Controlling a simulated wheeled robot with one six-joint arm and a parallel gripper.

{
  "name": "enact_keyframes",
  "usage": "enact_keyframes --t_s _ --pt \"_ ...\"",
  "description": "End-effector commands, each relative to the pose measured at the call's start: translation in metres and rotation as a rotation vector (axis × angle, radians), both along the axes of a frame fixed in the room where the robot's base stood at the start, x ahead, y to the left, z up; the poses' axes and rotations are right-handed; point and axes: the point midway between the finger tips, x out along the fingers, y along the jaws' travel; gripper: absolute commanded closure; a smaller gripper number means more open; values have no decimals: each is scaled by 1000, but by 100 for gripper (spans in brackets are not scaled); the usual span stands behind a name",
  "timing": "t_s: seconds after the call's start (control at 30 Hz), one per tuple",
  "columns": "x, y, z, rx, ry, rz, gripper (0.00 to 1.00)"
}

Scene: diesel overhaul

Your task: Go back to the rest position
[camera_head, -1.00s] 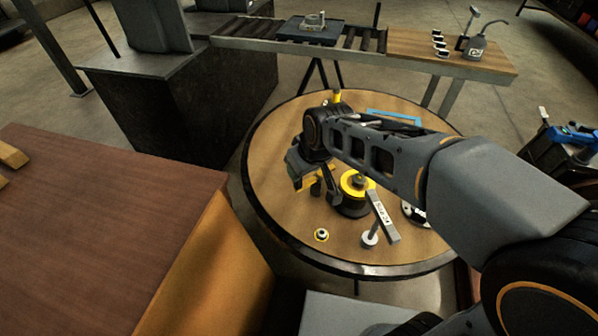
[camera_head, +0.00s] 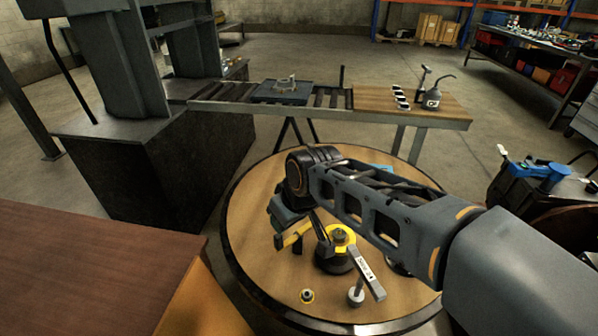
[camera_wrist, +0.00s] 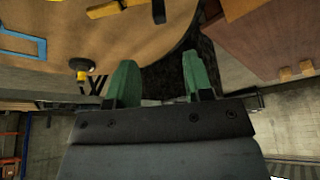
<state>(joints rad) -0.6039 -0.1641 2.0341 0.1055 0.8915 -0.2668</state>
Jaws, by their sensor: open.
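My gripper (camera_wrist: 158,82) shows in the wrist view as two green fingers, spread apart with nothing between them. In the head view my arm reaches in from the right, with its wrist over the round wooden table (camera_head: 250,215). The fingertips are hard to make out there. A yellow-topped black part (camera_head: 337,238) stands on the table just below my wrist.
A roller conveyor (camera_head: 325,97) with a wooden end stands behind. A brown bench (camera_head: 90,265) is at left. My arm hides part of the table.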

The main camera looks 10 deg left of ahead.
Motion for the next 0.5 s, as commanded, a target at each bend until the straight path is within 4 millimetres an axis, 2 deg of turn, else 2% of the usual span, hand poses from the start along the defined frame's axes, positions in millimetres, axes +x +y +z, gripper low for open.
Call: enact_keyframes --t_s 0.13,0.2,0.27,0.4,0.5 --pt "-1 -1 -3 3 15 -36 53" --pt "-11 -12 -18 -21 54 -78 53" --pt "-18 -36 -14 -35 78 -157 53" --pt "-32 -108 9 -52 110 -388 53" --pt "-46 -153 26 -54 117 -543 53"
